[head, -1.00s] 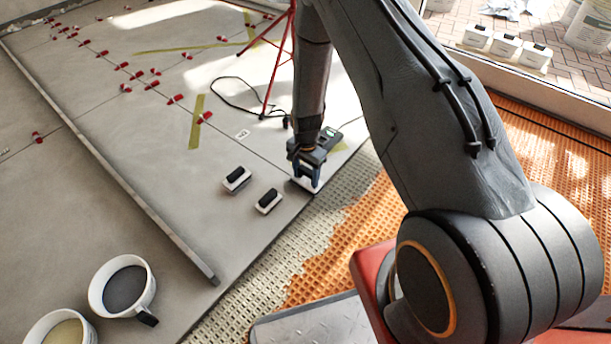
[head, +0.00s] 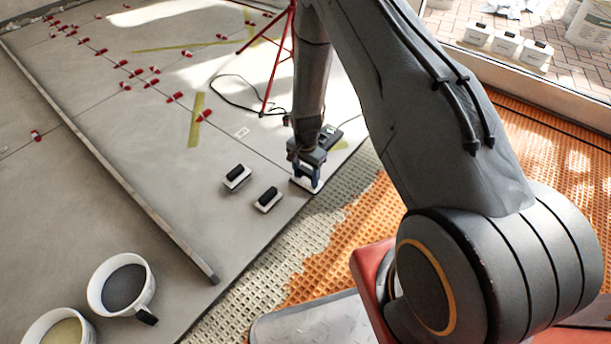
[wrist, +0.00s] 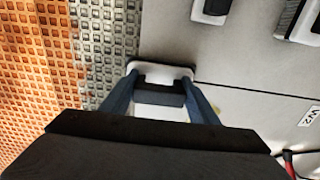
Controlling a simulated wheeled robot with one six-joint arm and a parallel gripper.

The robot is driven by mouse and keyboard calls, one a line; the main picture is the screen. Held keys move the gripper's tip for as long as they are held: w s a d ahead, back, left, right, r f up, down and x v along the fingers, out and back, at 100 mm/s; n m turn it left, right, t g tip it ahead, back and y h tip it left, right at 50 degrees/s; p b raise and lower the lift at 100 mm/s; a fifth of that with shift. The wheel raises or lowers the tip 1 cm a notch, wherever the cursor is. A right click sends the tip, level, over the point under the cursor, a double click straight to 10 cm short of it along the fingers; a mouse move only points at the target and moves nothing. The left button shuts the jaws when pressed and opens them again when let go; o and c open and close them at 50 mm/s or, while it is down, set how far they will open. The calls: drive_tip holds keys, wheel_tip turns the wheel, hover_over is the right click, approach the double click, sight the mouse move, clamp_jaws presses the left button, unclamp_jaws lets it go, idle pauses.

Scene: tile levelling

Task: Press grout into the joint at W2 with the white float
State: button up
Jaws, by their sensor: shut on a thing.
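My gripper (head: 307,170) is shut on a white float (wrist: 148,68) with a dark grip, low over the tile near its edge. In the wrist view the blue fingers of my gripper (wrist: 160,90) stand on both sides of the grip. I cannot tell whether the float's face touches the tile. The W2 label (head: 242,133) lies on the tile, left of and beyond my gripper; it also shows at the right of the wrist view (wrist: 311,116). A thin joint (head: 263,158) runs past the label towards my gripper. Its near end is hidden by the gripper.
Two similar white blocks with black grips, one nearer the label (head: 237,177) and one nearer the edge (head: 268,199), stand left of my gripper. Two tubs (head: 122,286) (head: 60,329) stand at front left.

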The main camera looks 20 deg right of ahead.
drive_tip(key=shift+w+a, duration=0.1)
drive_tip(key=shift+w+a+f+b, duration=0.1)
drive_tip(key=shift+w+a+b, duration=0.5)
drive_tip(key=shift+w+a, duration=0.65)
drive_tip(key=shift+w, duration=0.4)
drive_tip(key=shift+w, duration=0.1)
drive_tip(key=shift+w+a+r+b, duration=0.2)
drive_tip(key=shift+w+a+b, duration=0.25)
drive_tip(key=shift+w, duration=0.2)
drive_tip(key=shift+w, duration=0.1)
drive_tip(key=shift+w+a+f+b, duration=0.15)
drive_tip(key=shift+w+a+b, duration=0.85)
drive_tip(key=shift+w, duration=0.35)
drive_tip(key=shift+w+a+b, duration=0.4)
drive_tip(key=shift+w+a, duration=0.4)
drive_tip(key=shift+w, duration=0.15)
